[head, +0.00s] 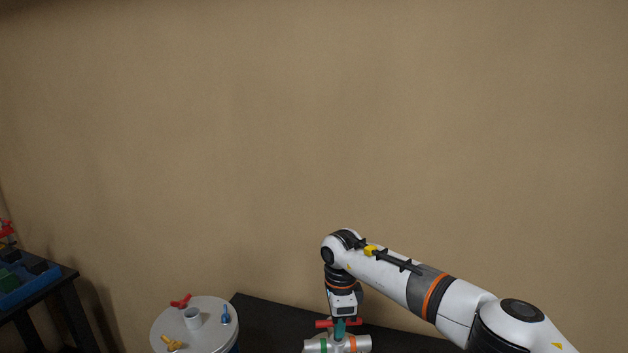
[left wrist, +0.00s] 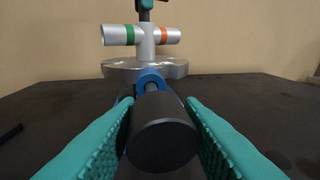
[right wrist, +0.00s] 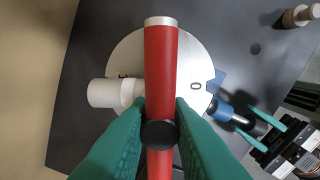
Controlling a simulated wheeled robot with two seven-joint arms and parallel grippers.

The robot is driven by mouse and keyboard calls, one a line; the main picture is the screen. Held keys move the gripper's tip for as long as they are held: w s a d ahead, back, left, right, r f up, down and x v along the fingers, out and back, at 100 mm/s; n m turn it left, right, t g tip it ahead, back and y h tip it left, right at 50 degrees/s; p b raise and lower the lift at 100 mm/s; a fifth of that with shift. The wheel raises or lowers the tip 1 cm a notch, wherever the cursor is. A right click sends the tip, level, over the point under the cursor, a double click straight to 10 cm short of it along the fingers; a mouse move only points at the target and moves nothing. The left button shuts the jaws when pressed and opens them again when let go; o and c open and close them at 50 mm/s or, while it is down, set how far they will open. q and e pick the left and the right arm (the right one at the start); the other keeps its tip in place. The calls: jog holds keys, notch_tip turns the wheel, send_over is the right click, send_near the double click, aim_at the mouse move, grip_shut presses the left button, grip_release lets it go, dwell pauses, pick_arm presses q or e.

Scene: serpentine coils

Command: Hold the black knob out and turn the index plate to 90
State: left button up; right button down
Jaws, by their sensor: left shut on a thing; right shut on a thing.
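The black knob (left wrist: 162,130) sits between the teal fingers of my left gripper (left wrist: 160,140), which is shut on it. A short grey stem and a blue collar (left wrist: 151,76) show behind it. In the right wrist view the knob (right wrist: 243,121) and blue body (right wrist: 222,109) lie at the plate's right edge. The round silver index plate (right wrist: 200,65) carries a 0 mark close to the blue body; another mark at left is partly hidden. My right gripper (right wrist: 160,130) is shut on the red bar (right wrist: 160,65) above the plate. The bar (head: 324,324) shows small in the head view.
A silver pipe (left wrist: 118,35) with green and orange bands stands on the plate. The dark table (left wrist: 285,110) is mostly bare around it. A beige cylinder (right wrist: 298,15) stands at the far corner.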

pick_arm(q)
jog(key=shift+s+f, duration=0.1)
jog(key=shift+f, duration=0.05)
pick_arm(e)
jog(key=n, duration=0.4)
jog(key=c, duration=1.3)
grip_release()
jog(key=shift+r, duration=2.25)
pick_arm(q)
jog(key=o, duration=1)
jog(key=shift+c, duration=0.5)
